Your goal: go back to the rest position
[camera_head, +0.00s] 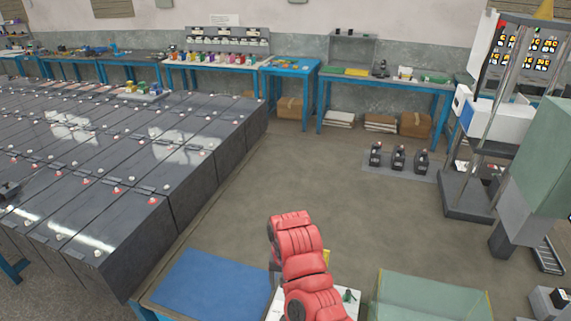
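No gripper of mine can be made out in the head view. A red, ribbed, jointed shape (303,262) rises from the bottom edge, right of the middle. I cannot tell whether it is part of my own arm, and no fingers show on it. The rows of dark grey batteries (135,200) fill the left side, with red and white terminal caps on top.
Blue-framed benches (385,80) line the back wall. A metal-framed rack (490,130) stands right. The middle floor is clear.

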